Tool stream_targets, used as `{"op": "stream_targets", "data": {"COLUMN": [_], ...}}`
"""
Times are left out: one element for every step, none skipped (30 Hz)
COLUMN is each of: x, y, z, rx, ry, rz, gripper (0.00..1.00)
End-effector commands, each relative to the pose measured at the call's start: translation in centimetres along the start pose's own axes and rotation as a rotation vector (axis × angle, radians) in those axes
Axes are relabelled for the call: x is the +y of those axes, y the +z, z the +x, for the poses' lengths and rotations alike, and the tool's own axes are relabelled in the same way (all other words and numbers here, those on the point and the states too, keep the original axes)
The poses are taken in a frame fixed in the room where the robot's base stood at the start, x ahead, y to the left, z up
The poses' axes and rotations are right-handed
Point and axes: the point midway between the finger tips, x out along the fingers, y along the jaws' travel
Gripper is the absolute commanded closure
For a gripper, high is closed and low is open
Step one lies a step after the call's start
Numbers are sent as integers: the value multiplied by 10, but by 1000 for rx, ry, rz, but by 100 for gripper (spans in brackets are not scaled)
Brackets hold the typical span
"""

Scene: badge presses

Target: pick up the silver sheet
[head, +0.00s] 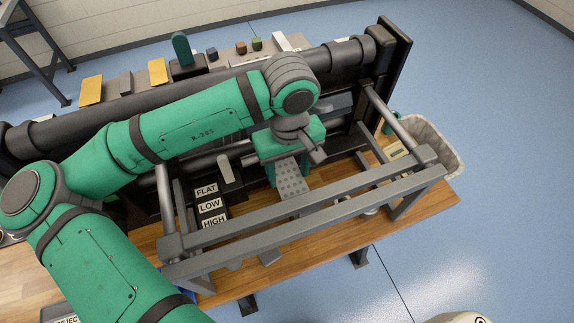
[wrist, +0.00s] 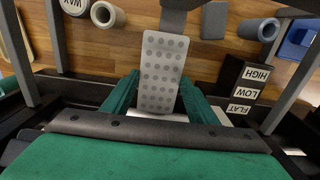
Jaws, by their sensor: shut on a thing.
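The silver sheet (wrist: 163,62) is a light grey, narrow plate with rows of darker dots. In the wrist view it lies between the two green fingers of my gripper (wrist: 158,98), which is shut on its near end. The sheet's other end sticks out beyond the fingertips over the wooden bench. In the head view the sheet (head: 292,181) hangs out below my gripper (head: 287,165), tilted, inside the grey frame. The frames do not show clearly whether its far end touches anything.
Grey frame bars (head: 300,220) run close in front of the sheet. A black block labelled FLAT, LOW and HIGH (head: 210,205) stands to the left. A lined bin (head: 440,150) is at the right. Yellow plates (head: 91,90) lie at the back left.

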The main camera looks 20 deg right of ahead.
Motion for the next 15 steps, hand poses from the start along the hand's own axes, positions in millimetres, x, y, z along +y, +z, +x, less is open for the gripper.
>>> {"op": "stream_targets", "data": {"x": [1,2,2,3,3,4,4,4,4,4,5,5,5,5,5], "y": [2,2,3,4,4,4,4,4,5,5,5,5,5,5,4], "z": [0,0,0,0,0,0,0,0,0,0,0,0,0,0,0], "rx": [0,0,0,0,0,0,0,0,0,0,0,0,0,0,0], "ry": [0,0,0,0,0,0,0,0,-1,-1,-1,-1,-1,-1,-1], "rz": [3,5,6,7,8,9,10,10,11,11,11,11,11,11,11], "gripper": [71,71,71,71,71,71,71,71,71,71,71,71,71,45,35]}}
